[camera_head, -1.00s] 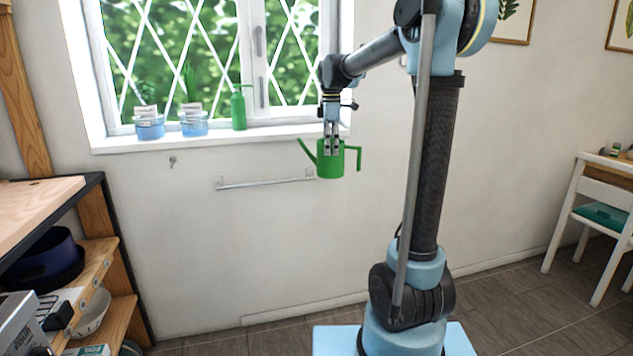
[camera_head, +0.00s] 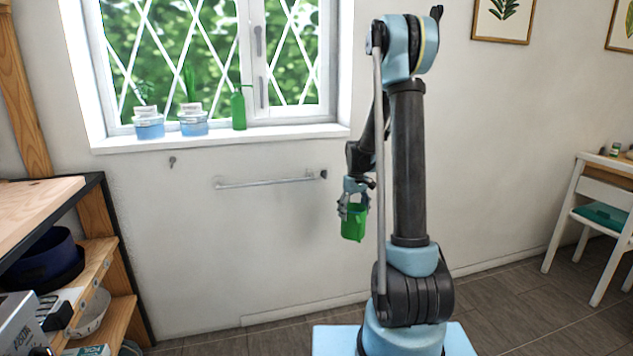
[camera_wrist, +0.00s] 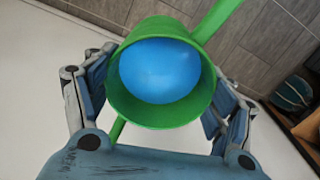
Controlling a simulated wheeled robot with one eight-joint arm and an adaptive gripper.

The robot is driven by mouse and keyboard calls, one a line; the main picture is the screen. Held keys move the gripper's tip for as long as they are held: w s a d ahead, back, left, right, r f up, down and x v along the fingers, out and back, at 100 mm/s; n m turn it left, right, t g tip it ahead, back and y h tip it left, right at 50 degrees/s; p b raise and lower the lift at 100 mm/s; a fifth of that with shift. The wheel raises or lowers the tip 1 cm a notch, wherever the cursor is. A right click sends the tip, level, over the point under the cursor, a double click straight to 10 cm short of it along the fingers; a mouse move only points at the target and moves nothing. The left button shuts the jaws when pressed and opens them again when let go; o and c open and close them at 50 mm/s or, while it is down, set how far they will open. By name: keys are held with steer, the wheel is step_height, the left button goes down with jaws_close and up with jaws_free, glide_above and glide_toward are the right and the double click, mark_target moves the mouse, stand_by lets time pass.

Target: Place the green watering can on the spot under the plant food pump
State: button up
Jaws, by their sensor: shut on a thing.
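The green watering can (camera_head: 353,224) hangs in my gripper (camera_head: 354,197), below the windowsill and in front of the white wall. In the wrist view the can (camera_wrist: 121,101) sits between both fingers (camera_wrist: 160,100), its round open top toward the camera and a bright blue surface inside it. A green spout or handle part runs up right. My gripper is shut on the can. A green pump bottle (camera_head: 238,110), likely the plant food pump, stands upright on the sill, well up and left of the can. The spot under its nozzle cannot be made out.
Two blue glass pots with plants (camera_head: 149,127) (camera_head: 194,124) stand on the windowsill (camera_head: 250,135) left of the bottle. A metal rail (camera_head: 265,183) is fixed below the sill. A wooden shelf unit (camera_head: 40,200) stands left, a white desk (camera_head: 600,190) far right. The sill right of the bottle is clear.

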mark_target(363, 236)
steer(key=d+f+m, duration=0.1)
steer(key=f, duration=0.2)
steer(key=w+d+f+m, duration=0.1)
steer(key=f+m, duration=0.1)
steer(key=f, duration=0.2)
steer(key=d+f+m, duration=0.2)
steer(key=f, duration=0.2)
steer(key=shift+w+f, duration=0.2)
steer(key=shift+w, duration=0.2)
steer(key=shift+d+f+m, duration=0.25)
steer(key=shift+f+m, duration=0.05)
steer(key=shift+f, duration=0.25)
